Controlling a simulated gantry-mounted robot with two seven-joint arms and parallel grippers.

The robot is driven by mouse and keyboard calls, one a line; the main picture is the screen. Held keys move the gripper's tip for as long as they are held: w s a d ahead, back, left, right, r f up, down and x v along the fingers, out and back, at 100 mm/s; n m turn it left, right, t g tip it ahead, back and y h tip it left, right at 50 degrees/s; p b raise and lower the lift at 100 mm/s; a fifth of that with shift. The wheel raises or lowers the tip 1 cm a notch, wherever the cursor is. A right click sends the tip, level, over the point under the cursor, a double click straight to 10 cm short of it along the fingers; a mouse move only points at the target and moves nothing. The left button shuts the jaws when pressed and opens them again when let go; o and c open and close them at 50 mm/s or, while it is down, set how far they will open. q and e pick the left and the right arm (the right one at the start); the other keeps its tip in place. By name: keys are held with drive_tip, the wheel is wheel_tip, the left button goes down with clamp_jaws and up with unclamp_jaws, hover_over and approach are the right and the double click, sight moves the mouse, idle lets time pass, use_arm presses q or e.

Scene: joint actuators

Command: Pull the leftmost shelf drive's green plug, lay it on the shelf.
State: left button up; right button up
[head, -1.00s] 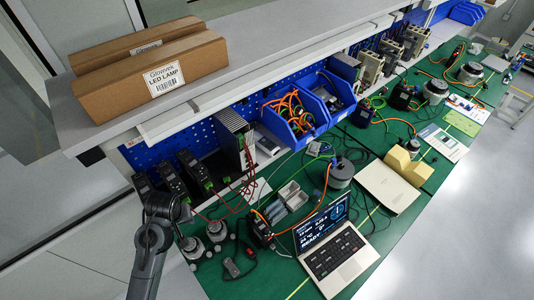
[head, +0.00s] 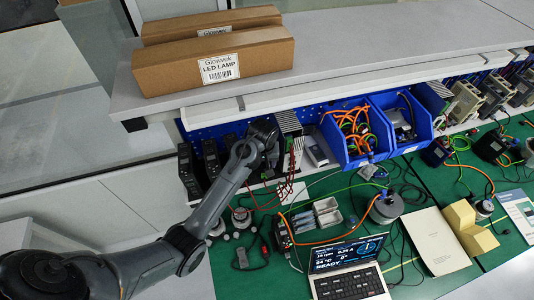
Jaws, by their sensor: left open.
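The leftmost shelf drive (head: 188,172) is a slim black unit standing at the left end of the shelf under the ledge. A second black drive (head: 211,158) stands just right of it. I cannot make out the green plug of the leftmost drive; my forearm passes close by its lower end. My left arm comes in from the lower left and reaches up to the row of drives. My left gripper (head: 267,160) is at its far end, to the right of the leftmost drive and apart from it. Its fingers are small and mostly hidden by the wrist. My right gripper is out of view.
Cardboard lamp boxes (head: 215,57) lie on the upper ledge (head: 350,65). Blue bins (head: 357,130) with orange cables stand right of the drives. Below, the green bench (head: 232,280) holds a laptop (head: 350,268), motors and loose cables. Red wires hang near my gripper.

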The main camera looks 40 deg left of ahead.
sight(264, 174)
use_arm(q)
drive_tip(key=shift+w+a, duration=0.15)
drive_tip(key=shift+w, duration=0.1)
drive_tip(key=f, duration=0.3)
drive_tip(key=f+p, duration=0.1)
drive_tip(key=f, duration=0.3)
drive_tip(key=w+a+f+p, duration=0.1)
drive_tip(key=f, duration=0.2)
drive_tip(key=shift+w+f, duration=0.1)
drive_tip(key=shift+f, duration=0.25)
